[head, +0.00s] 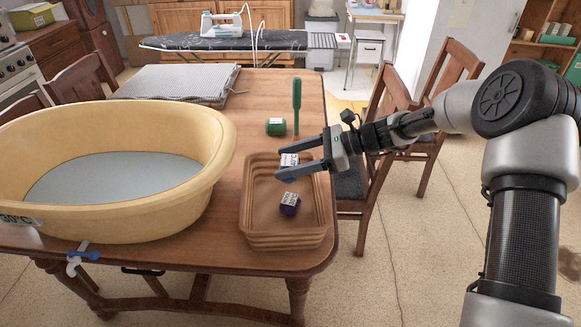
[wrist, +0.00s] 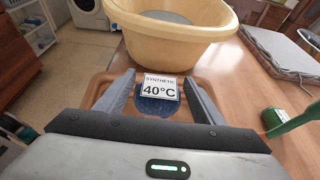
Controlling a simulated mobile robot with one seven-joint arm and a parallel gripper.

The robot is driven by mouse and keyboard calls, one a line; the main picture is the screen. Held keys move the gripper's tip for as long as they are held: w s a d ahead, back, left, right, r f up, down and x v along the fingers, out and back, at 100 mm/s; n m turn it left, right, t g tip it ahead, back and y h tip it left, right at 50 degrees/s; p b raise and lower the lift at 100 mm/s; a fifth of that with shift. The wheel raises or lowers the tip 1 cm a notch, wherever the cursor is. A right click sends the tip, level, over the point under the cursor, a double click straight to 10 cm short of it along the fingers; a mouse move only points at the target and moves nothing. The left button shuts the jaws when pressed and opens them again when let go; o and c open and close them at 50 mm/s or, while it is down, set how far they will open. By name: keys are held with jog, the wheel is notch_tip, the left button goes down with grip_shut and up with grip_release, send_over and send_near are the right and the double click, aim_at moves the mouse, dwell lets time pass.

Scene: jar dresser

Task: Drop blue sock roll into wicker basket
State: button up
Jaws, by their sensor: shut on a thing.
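The blue sock roll (wrist: 157,106) sits between my two fingers in the wrist view, with a white "SYNTHETIC 40°C" label on it. In the head view its white label (head: 289,160) shows at my fingertips and the rest is mostly hidden. My gripper (head: 285,168) is shut on the roll, above the far part of the wicker basket (head: 284,240). The basket is brown, rectangular and open at the top, and stands on the table. Its rim also shows in the wrist view (wrist: 100,88) around my fingers. I cannot tell the exact height of the roll.
A purple sock roll (head: 290,205) with a label lies in the basket. A large yellow tub (head: 190,195) stands close on its left. A grey folded cloth (head: 175,83) lies further back. Chairs stand at right.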

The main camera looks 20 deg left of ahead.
jog(key=shift+f+b, duration=2.25)
jog(key=shift+f, duration=0.7)
jog(key=o, duration=1.1)
jog(key=shift+o, duration=0.2)
jog(key=shift+d+r, duration=0.1)
jog(key=p+v, duration=0.2)
jog(key=v, duration=1.5)
jog(key=shift+d+p, duration=0.2)
jog(key=shift+p, duration=0.1)
